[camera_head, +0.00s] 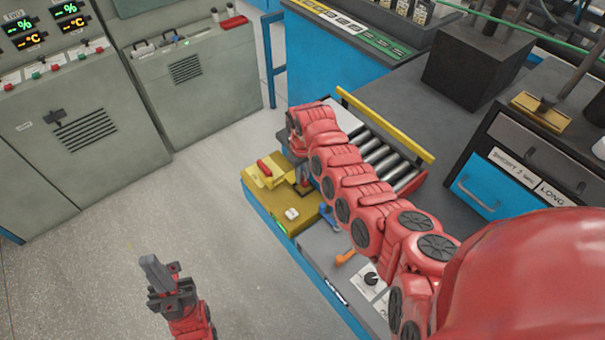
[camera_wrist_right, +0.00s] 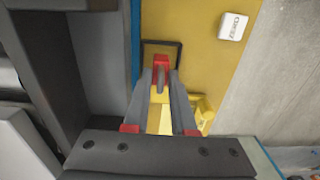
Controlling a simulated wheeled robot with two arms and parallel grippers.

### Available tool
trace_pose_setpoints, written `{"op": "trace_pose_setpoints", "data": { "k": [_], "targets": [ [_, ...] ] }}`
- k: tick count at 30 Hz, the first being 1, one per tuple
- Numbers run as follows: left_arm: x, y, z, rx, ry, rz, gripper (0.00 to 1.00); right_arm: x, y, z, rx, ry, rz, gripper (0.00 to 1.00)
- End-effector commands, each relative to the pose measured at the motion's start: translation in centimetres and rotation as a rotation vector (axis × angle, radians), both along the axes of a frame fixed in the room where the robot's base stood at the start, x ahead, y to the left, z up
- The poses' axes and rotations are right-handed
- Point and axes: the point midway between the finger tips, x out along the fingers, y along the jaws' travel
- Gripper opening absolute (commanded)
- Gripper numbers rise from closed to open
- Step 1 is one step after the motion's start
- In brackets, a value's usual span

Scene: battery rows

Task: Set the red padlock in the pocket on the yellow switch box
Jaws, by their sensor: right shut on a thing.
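The yellow switch box (camera_head: 268,207) lies flat at the front left corner of the bench in the head view. It also shows in the right wrist view (camera_wrist_right: 205,60). Its dark-rimmed pocket (camera_wrist_right: 177,47) is partly covered by my right gripper. My right gripper (camera_wrist_right: 161,82) is shut on the red padlock (camera_wrist_right: 161,61), whose grey shackle lies between the fingers. The padlock is over the pocket; I cannot tell how deep it sits. In the head view my right arm hides much of this spot. My left gripper (camera_head: 166,277) hangs over the floor, apart from the box; its jaw gap is unclear.
A yellow block with a red handle (camera_head: 264,168) stands on the box's left part. A white button (camera_head: 292,213) is near its front edge. A roller conveyor (camera_head: 385,155) with a yellow rail lies behind my right arm. Grey cabinets (camera_head: 75,130) stand left; the floor between is clear.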

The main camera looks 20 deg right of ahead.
Motion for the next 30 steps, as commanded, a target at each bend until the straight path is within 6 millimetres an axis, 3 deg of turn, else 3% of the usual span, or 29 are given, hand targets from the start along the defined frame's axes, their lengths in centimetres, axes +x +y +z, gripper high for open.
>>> {"op": "trace_pose_setpoints", "data": {
  "k": [26,27,28,30],
  "targets": [
    [0.0,0.0,-0.7,0.0,0.0,0.0,0.0,-0.3,0.1,-2.5,0.003,0.005,-0.001,0.0],
    [0.0,0.0,-0.7,0.0,0.0,0.0,0.0,-0.3,0.2,-2.5,0.004,0.007,-0.001,0.29],
    [0.0,0.0,-0.7,0.0,0.0,0.0,0.0,-0.3,0.2,-2.6,0.004,0.007,-0.002,0.35],
    [0.0,0.0,-0.7,0.0,0.0,0.0,0.0,-0.4,0.2,-2.7,0.005,0.009,-0.002,0.36]
  ]
}}
